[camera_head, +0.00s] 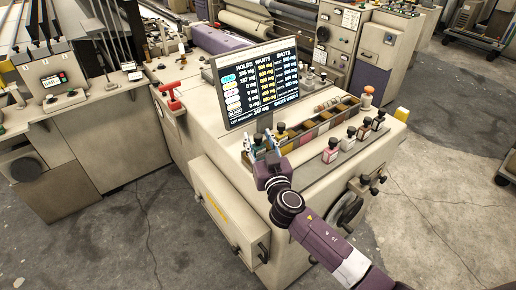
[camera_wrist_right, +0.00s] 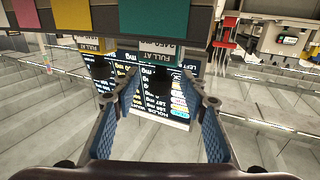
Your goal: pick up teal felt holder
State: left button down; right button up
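My right gripper (camera_head: 262,146) is at the front left of the console top, just below the screen. It also shows in the right wrist view (camera_wrist_right: 165,105), with its two blue-padded fingers wide apart and nothing gripped between them. A teal panel (camera_wrist_right: 155,18) shows at the top edge of the wrist view, beyond the fingertips, with a white "FULL AT" label below it. I cannot tell whether this panel is part of the teal felt holder. In the head view my gripper hides the spot, and no teal holder shows clearly. My left gripper is not in view.
The screen (camera_head: 257,84) stands close behind my right gripper. A red handle (camera_head: 171,95) is at the left. Open floor lies in front.

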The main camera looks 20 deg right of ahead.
jog(key=shift+w, duration=0.35)
jog(key=c, duration=0.5)
grip_shut()
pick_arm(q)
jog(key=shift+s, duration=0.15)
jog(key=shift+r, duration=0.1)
